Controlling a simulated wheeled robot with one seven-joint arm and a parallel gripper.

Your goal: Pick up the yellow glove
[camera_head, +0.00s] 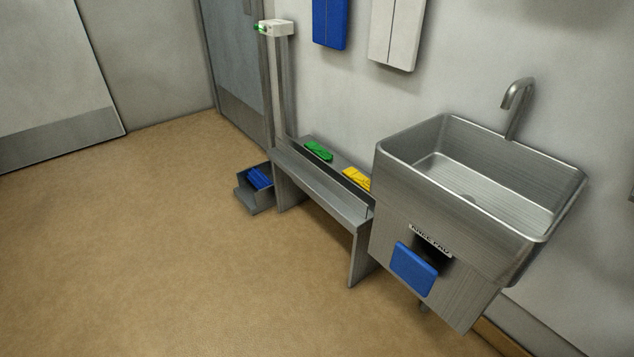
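A yellow item (357,179), which I take for the yellow glove, lies on the grey metal bench (318,186) against the wall. It is near the bench's right end, close to the sink, and its right side is partly hidden by the sink's edge. A green item (319,151) of similar size lies farther left on the same bench. My gripper is not in view.
A steel sink (470,180) with a tap and a blue front panel (414,269) stands right of the bench. A grey bin (256,200) holding something blue stands at the bench's left end. The brown floor (170,240) in front is clear.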

